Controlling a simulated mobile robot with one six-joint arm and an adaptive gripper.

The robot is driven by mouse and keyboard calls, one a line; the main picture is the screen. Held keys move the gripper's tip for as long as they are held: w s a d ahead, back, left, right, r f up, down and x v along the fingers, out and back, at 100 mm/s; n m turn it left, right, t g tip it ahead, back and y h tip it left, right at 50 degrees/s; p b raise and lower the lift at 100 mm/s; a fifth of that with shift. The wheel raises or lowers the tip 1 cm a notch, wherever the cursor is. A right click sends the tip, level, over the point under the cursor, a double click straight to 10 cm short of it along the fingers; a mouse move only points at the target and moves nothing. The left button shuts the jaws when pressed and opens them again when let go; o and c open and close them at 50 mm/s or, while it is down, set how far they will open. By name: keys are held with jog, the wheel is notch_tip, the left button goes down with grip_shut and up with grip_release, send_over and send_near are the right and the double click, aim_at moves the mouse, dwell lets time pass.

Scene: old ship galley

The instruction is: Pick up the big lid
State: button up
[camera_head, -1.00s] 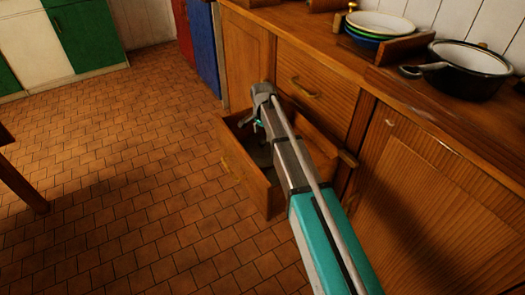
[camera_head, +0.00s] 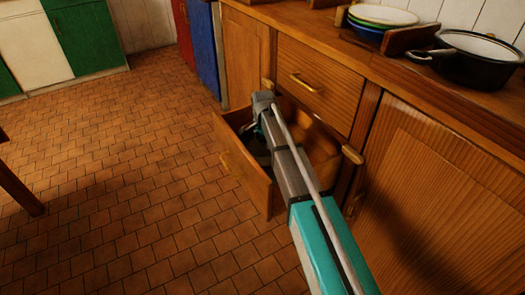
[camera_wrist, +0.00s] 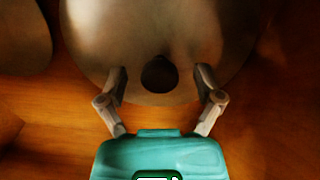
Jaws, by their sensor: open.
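The big lid (camera_wrist: 150,30) is a pale, round, dome-like piece with a dark knob (camera_wrist: 159,74) in the wrist view. It lies in the open lower drawer (camera_head: 243,172), and its top edge runs out of the wrist view. My gripper (camera_wrist: 160,86) is open, with one finger on each side of the knob and a gap to it on both sides. I cannot tell whether the fingers touch the lid's surface. In the head view my gripper (camera_head: 259,130) reaches down into the drawer, and my arm hides much of the inside.
Another rounded pale piece (camera_wrist: 22,35) lies left of the lid. The drawer's wooden walls stand close around my gripper. A closed drawer (camera_head: 312,80) is above. A dark pot (camera_head: 470,68) and stacked dishes (camera_head: 382,20) stand on the counter. The tiled floor (camera_head: 110,190) is clear.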

dwell(0.4)
grip_shut()
